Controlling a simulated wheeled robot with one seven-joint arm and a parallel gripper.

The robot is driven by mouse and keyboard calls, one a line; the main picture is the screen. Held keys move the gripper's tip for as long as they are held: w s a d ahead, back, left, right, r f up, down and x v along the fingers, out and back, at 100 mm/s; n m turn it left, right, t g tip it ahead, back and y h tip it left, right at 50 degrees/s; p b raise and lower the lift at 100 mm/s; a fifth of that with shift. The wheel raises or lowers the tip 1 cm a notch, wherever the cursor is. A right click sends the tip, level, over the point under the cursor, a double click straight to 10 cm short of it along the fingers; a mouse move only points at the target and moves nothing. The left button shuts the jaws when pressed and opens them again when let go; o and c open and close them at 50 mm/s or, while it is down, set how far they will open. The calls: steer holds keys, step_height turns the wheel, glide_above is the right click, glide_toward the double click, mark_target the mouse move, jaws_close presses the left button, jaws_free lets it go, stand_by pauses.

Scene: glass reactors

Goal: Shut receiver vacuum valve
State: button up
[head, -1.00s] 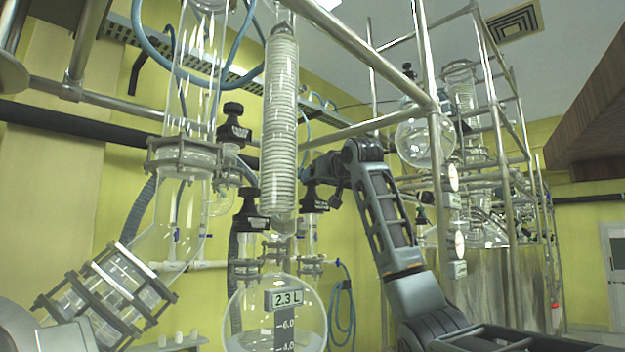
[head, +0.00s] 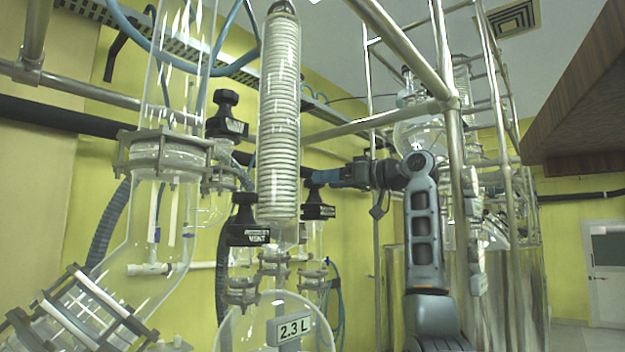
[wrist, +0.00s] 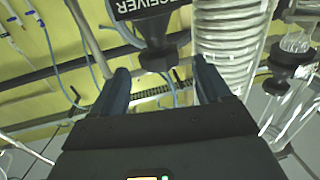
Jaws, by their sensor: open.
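The receiver valve is the black-knobbed valve (head: 318,197) right of the glass coil column in the head view. Its lettering is too small to read there. In the wrist view a black knob (wrist: 157,52) hangs under a dark label (wrist: 140,5) reading "RECEIVER". My gripper (wrist: 163,78) is open, with one blue finger on each side of the knob's lower end. I see no clear contact. In the head view my gripper (head: 325,178) comes in from the right at the top of this valve. The column partly hides the area by the fingertips.
A black valve labelled VENT (head: 248,220) and another black-knobbed valve (head: 226,115) stand to the left. The glass coil column (head: 279,120) is close beside my gripper. A round flask marked 2.3 L (head: 293,330) sits below. Metal frame posts (head: 455,150) stand by my arm.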

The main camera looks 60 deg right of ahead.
steer(key=shift+w+d+p, duration=0.2)
steer(key=shift+w+p, duration=0.45)
steer(key=shift+w, duration=1.9)
steer(key=c, duration=0.9)
steer(key=shift+c, duration=0.2)
steer(key=shift+a+m+h, duration=0.1)
steer(key=shift+m+h, duration=0.3)
steer(key=shift+h, duration=0.4)
steer(key=m+g+h+b, duration=0.1)
steer(key=m+h, duration=0.1)
steer(key=h, duration=0.1)
steer(key=shift+m+h, duration=0.4)
steer(key=shift+m+g+h, duration=1.7)
steer(key=shift+m+h, duration=0.3)
steer(key=shift+h, duration=0.7)
